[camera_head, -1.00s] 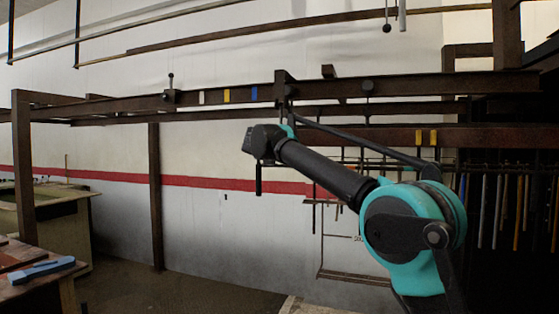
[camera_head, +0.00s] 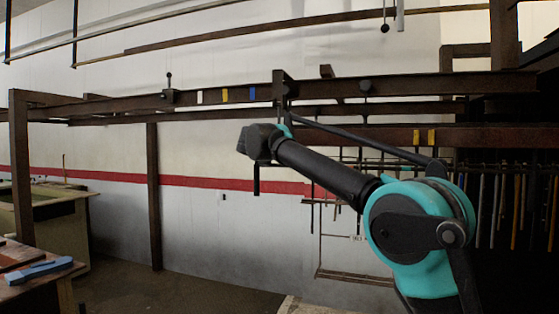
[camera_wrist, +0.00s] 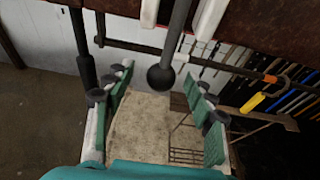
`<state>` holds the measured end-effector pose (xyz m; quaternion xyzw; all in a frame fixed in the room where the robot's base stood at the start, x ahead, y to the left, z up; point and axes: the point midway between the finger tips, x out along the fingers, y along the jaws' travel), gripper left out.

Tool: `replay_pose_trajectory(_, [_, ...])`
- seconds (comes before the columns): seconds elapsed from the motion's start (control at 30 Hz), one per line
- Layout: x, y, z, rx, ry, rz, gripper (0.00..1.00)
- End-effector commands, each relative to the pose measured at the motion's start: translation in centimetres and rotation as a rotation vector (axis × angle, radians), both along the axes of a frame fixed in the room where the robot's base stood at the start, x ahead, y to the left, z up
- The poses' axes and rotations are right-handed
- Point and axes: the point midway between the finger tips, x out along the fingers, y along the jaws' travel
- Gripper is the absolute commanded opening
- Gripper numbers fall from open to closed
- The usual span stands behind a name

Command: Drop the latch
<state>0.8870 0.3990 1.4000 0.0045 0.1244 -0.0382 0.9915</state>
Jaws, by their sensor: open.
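In the wrist view a dark rod with a round ball end (camera_wrist: 161,77) hangs from a brown rail at the top. It looks like a latch handle, but I cannot be sure. My gripper (camera_wrist: 157,98) is open, its teal fingers spread on either side of the ball's line in the picture. No contact with the ball shows. In the head view a small lever with a black knob (camera_head: 169,88) stands upright on the long brown rail (camera_head: 130,104). My gripper's fingers cannot be made out in the head view, around the dark wrist.
White, yellow and blue marks (camera_head: 252,94) sit on the rail. A ball-ended rod (camera_head: 385,27) hangs at the top. Hanging tools (camera_head: 510,210) fill the right side. A workbench (camera_head: 45,262) stands at left. The floor between is clear.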

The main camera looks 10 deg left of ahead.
Motion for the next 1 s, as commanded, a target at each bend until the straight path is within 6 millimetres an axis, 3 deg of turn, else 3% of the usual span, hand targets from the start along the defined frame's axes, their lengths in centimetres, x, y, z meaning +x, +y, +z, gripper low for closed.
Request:
replay_pose_trajectory(0.43, [-4.5, 0.4, 0.0, 0.001, 0.000, 0.000, 0.55])
replay_pose_trajectory(1.0, [-4.9, 0.3, 0.0, 0.001, 0.000, -0.001, 0.55])
